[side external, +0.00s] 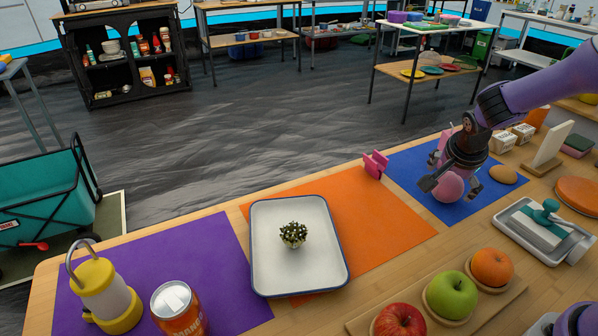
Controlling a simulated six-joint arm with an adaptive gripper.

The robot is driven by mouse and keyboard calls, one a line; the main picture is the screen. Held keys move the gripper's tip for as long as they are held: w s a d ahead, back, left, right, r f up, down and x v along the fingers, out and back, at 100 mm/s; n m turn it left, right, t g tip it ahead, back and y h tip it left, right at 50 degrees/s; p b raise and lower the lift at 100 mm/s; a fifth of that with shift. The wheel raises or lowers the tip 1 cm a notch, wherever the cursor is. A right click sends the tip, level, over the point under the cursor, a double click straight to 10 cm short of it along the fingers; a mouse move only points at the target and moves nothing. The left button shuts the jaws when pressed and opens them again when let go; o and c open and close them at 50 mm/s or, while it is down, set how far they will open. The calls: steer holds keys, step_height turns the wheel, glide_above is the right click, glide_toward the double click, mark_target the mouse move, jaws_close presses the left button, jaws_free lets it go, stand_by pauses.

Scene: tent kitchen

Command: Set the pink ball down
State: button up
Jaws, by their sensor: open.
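The pink ball (447,188) is on or just above the blue mat (407,165) at the right of the table. I cannot tell whether it touches the mat. My gripper (450,184) points down over the ball, with its fingers apart on either side of it. The jaws are open. The upper back of the ball is hidden by my gripper.
A white tray (270,270) with a small plant (293,234) lies across the orange mat (395,222). A pink object (375,164) stands at the blue mat's left edge. A bread-like item (503,174) and a grey tray (511,222) are right of my gripper. Fruit stands in front.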

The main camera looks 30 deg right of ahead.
steer(key=v, duration=1.1)
steer(key=s+a+r+n+t+y, duration=0.1)
steer(key=s+a+n, duration=0.3)
steer(key=n, duration=0.4)
steer(key=s+a+r+n+t+y, duration=0.1)
steer(key=s+a+r+n+y, duration=0.2)
steer(key=s+n, duration=0.3)
steer(key=a+n, duration=0.1)
steer(key=n, duration=0.1)
steer(key=shift+n, duration=0.3)
